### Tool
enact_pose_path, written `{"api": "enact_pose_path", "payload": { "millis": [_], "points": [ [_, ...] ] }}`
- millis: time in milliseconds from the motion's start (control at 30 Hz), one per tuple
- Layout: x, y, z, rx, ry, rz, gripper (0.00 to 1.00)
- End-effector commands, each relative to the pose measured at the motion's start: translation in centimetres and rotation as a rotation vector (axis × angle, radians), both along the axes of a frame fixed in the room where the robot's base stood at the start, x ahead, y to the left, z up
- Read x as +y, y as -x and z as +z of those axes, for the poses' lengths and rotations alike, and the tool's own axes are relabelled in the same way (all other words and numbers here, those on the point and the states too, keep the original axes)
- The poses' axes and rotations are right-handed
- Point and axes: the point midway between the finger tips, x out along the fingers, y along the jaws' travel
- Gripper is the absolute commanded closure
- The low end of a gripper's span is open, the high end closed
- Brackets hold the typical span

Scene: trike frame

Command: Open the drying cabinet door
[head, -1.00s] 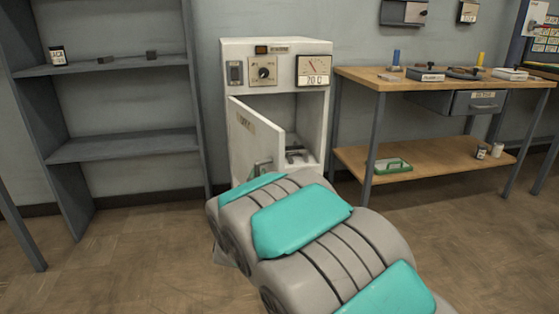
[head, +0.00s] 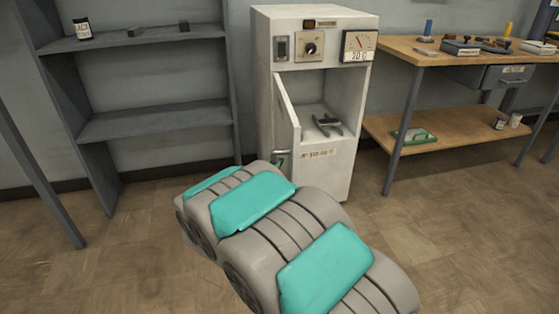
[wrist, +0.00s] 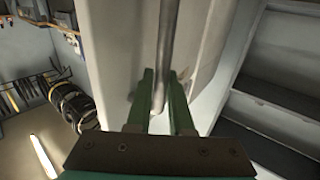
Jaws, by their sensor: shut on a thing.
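The drying cabinet (head: 263,100) is a white upright box with a dial and a gauge on top. Its door (head: 286,112) stands wide open, swung out on its left side, and shows nearly edge-on in the head view. Inside, a dark forked part (head: 327,124) lies on the cabinet floor. In the wrist view my gripper (wrist: 162,78) has its green fingers shut on the door's metal bar handle (wrist: 166,45), with the pale door panel (wrist: 115,50) behind it.
A grey shelf unit (head: 150,122) stands left of the cabinet. A wooden workbench (head: 440,58) with tools stands to the right, with a green tray (head: 414,136) on its lower shelf. The floor at the front right (head: 450,240) is clear.

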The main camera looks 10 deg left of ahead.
Motion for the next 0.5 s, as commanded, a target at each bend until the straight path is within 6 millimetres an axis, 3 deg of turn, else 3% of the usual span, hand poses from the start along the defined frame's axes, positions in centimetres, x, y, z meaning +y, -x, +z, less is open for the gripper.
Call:
{"api": "enact_pose_path", "payload": {
  "millis": [367, 400, 500],
  "points": [
    [0.14, -0.05, 0.24, -0.004, -0.001, 0.002, 1.00],
    [0.13, -0.06, 0.25, -0.004, -0.001, 0.002, 0.77],
    [0.10, -0.05, 0.21, -0.003, -0.002, 0.002, 0.66]
  ]
}}
